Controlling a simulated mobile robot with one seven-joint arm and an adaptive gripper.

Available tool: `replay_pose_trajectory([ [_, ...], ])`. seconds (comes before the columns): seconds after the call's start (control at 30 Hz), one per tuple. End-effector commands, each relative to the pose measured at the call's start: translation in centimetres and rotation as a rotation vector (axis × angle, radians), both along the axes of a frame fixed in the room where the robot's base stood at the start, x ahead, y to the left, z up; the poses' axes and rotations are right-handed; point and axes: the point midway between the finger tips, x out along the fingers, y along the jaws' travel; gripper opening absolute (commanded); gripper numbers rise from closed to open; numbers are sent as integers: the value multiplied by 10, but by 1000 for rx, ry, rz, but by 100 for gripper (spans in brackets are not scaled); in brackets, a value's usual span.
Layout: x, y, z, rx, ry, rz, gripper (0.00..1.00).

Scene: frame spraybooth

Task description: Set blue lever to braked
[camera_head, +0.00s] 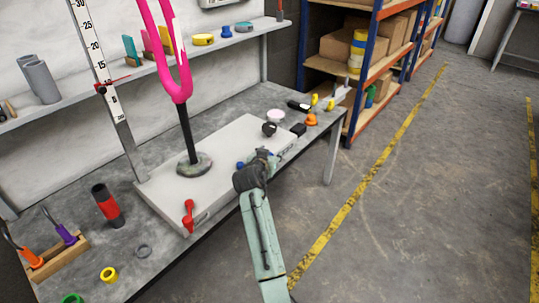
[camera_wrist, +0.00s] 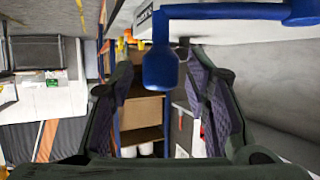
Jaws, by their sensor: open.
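The blue lever (camera_wrist: 162,72) fills the upper middle of the wrist view. Its rounded knob end hangs between my two fingers, and its bar runs to the right along the top. In the head view only a small blue part of the lever (camera_head: 240,165) shows beside my gripper (camera_head: 262,157), at the front side of the white base block. The rest is hidden by my gripper. In the wrist view my gripper (camera_wrist: 160,85) is open, with a finger on each side of the knob. I cannot tell whether either finger touches it.
A red lever (camera_head: 188,214) sits on the same white block (camera_head: 225,146), near its left front corner. A pink fork frame (camera_head: 178,85) stands on the block on a black post. Small items lie on the grey bench (camera_head: 150,236). The floor right of the bench is clear.

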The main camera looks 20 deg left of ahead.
Motion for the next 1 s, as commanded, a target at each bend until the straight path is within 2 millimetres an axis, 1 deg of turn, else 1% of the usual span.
replay_pose_trajectory([
  [0.03, 0, 0, 0, 0, 0, 0, 44],
  [0.07, 0, 0, 0, 0, 0, 0, 42],
  [0.7, 0, 0, 0, 0, 0, 0, 0],
  [1.0, 0, 0, 0, -1, 0, 0, 0],
])
